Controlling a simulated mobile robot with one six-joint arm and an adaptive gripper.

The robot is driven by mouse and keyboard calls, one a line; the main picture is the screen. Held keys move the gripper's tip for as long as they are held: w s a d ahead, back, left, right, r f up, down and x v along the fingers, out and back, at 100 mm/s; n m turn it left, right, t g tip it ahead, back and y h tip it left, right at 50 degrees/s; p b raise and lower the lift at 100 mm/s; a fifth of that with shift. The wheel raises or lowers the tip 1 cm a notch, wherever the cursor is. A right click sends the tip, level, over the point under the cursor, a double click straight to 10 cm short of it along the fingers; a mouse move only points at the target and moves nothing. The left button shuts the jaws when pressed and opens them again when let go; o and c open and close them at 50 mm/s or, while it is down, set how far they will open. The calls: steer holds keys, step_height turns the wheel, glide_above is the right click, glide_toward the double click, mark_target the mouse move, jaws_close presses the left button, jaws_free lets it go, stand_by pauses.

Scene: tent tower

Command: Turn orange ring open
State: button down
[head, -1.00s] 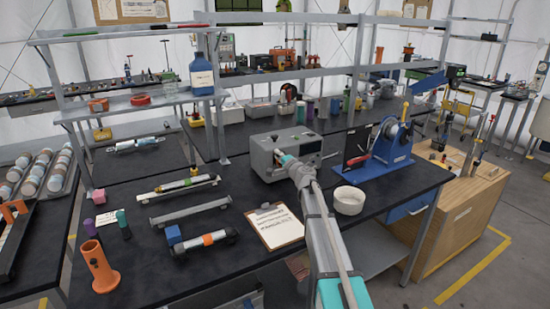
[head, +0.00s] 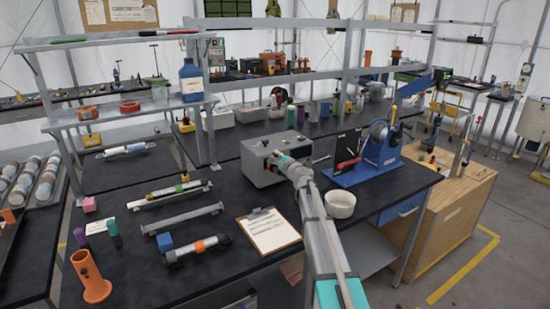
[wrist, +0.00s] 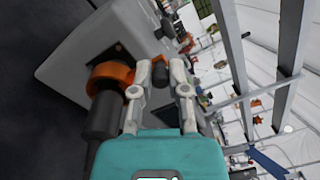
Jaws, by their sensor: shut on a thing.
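In the wrist view the orange ring (wrist: 110,75) sits on the face of a grey box (wrist: 75,50), around the end of a dark cylinder (wrist: 101,118). How the knob joins the ring is hard to see. The ring cannot be made out there.
A white bowl (head: 341,203) and a clipboard (head: 268,231) stand near my arm. A blue stand with a reel (head: 370,165) is right of the box.

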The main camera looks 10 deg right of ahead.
steer(key=shift+d, duration=0.1)
steer(key=c, duration=0.6)
jaws_free()
steer(key=shift+c, duration=0.2)
